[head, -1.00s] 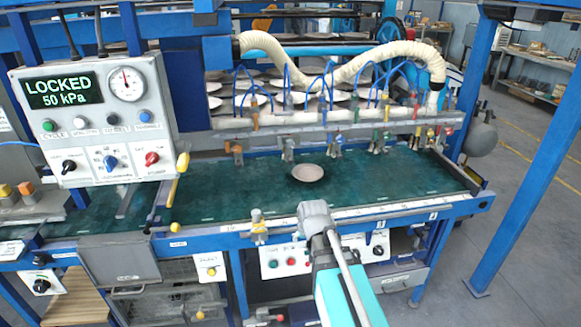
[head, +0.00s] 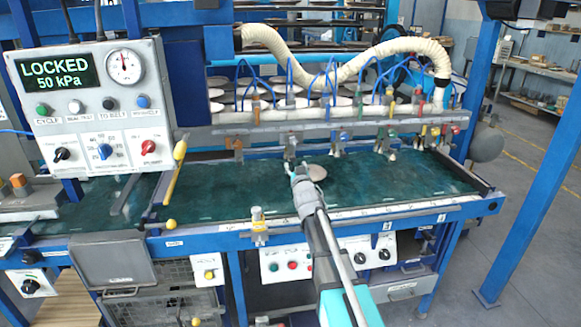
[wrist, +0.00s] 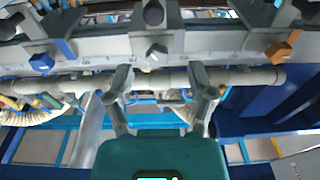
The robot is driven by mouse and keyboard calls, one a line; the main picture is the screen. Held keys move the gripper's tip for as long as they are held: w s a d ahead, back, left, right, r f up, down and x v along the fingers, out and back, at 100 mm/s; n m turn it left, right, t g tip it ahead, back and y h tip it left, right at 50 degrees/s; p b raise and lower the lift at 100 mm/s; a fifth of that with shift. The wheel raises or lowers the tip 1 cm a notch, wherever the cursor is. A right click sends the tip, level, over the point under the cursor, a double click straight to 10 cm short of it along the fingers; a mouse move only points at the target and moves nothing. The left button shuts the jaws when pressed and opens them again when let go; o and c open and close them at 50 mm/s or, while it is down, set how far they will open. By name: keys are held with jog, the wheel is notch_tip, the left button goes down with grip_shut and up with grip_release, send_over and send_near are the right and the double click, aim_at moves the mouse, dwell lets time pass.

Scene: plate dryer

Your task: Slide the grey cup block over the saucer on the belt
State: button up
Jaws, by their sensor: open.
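The grey cup block (head: 289,142) hangs on the long rail above the belt; the wrist view shows it (wrist: 156,55) between an orange and a blue block. The pale round saucer (head: 317,173) lies on the green belt (head: 410,178), a little right of the grey block in the head view. My gripper (head: 293,167) is over the belt just below the grey block, left of the saucer. In the wrist view my gripper (wrist: 160,78) is open and empty, its fingers to either side of the grey block's line. The block looks just beyond the fingertips; contact cannot be told.
The orange block (wrist: 281,50) and blue block (wrist: 42,60) sit on the same rail (head: 330,122) to either side. A control panel (head: 95,105) at left reads LOCKED, 50 kPa. A cream hose (head: 340,60) loops above the rail. The belt's right part is clear.

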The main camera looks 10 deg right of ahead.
aim_at(293, 161)
jog(key=shift+w+d+r+t+b, duration=0.15)
jog(key=shift+w+r+t+b, duration=0.25)
jog(key=shift+r+t, duration=0.45)
jog(key=shift+w+d+r+t+b, duration=0.15)
jog(key=shift+w+r+t+b, duration=0.2)
jog(key=shift+r+t, duration=0.5)
jog(key=shift+f, duration=0.2)
notch_tip(293, 161, down, 8)
jog(key=b, duration=0.8)
jog(key=shift+p+x, duration=1.55)
jog(key=shift+x, duration=2.35)
jog(key=shift+r, duration=0.1)
grip_shut()
